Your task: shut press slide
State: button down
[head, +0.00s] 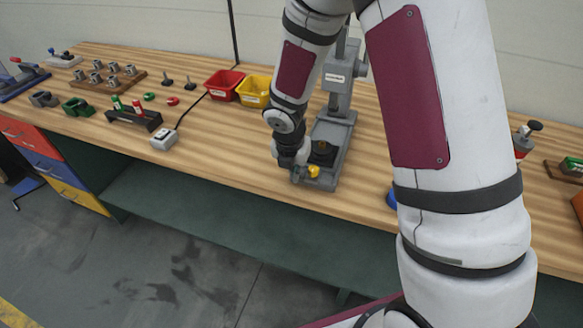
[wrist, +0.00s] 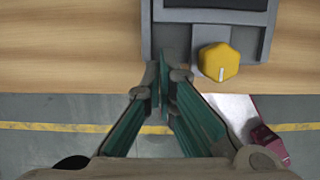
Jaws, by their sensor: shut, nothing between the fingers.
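The grey press (head: 333,130) stands on the wooden bench, its column partly hidden behind my arm. Its base carries a dark block (head: 323,152) and a yellow knob (head: 314,171) at the front. In the wrist view the front of the press base (wrist: 175,40) and the yellow knob (wrist: 219,62) show at the top. My gripper (wrist: 161,65) is shut and empty, its fingertips over the front edge of the base, left of the knob. I cannot tell whether the fingertips touch the base. In the head view my gripper is largely hidden by my wrist.
A red bin (head: 224,84) and a yellow bin (head: 254,91) stand left of the press. A grey box with a button (head: 164,138) and a dark rack (head: 133,117) lie further left. The bench front between that box and the press is clear.

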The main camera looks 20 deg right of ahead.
jog(key=shift+w+d, duration=0.85)
jog(key=shift+w, duration=0.2)
jog(key=w+d, duration=0.1)
jog(key=w, duration=0.1)
jog(key=w+d, duration=0.2)
jog(key=w+d+b, duration=0.1)
jog(key=w+d, duration=0.1)
jog(key=shift+w, duration=0.35)
jog(key=shift+a, duration=0.1)
